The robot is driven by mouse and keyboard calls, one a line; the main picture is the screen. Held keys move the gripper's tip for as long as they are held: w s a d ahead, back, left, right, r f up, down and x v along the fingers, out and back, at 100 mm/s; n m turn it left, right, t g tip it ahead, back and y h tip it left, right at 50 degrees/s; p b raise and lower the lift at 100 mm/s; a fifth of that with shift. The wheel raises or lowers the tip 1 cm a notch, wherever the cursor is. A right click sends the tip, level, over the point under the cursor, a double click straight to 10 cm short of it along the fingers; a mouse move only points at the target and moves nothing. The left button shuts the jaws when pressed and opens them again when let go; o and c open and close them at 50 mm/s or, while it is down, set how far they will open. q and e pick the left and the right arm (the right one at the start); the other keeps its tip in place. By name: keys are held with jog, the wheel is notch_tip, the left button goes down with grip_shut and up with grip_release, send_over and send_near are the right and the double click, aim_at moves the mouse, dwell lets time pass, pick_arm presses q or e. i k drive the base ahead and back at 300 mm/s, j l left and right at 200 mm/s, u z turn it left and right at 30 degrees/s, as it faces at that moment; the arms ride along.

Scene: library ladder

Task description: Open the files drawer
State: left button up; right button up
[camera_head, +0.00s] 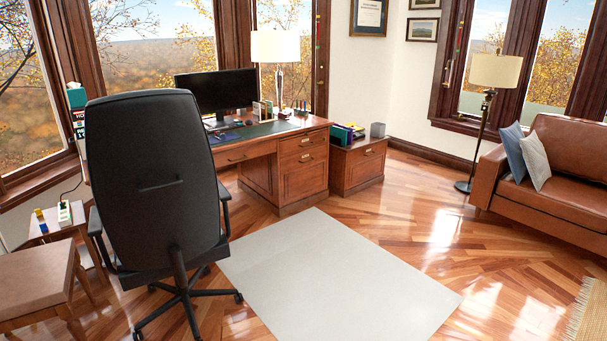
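A wooden desk (258,147) stands by the windows. Its right pedestal has a small upper drawer (303,141) and a larger front (303,178) below it, both with brass-coloured pulls and looking shut. A low wooden cabinet (358,168) stands right of the desk, with a handle (369,152) high on its front; it looks shut too. No label is readable, so I cannot tell which one is the files drawer. Neither of my grippers is in view.
A black office chair (157,180) stands in front of the desk's left part and hides some of it. A pale mat (335,280) lies before the desk pedestal. A stool (35,280) is at left; a leather sofa (560,180) and floor lamp (487,120) are at right.

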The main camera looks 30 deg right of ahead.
aim_at(304, 173)
jog(key=i+l+z, duration=0.6)
jog(key=i+z, duration=0.15)
jog(key=i, duration=0.15)
jog(key=i+l+z, duration=0.3)
jog(key=i, duration=0.95)
jog(key=i+z, duration=0.35)
jog(key=i, duration=0.85)
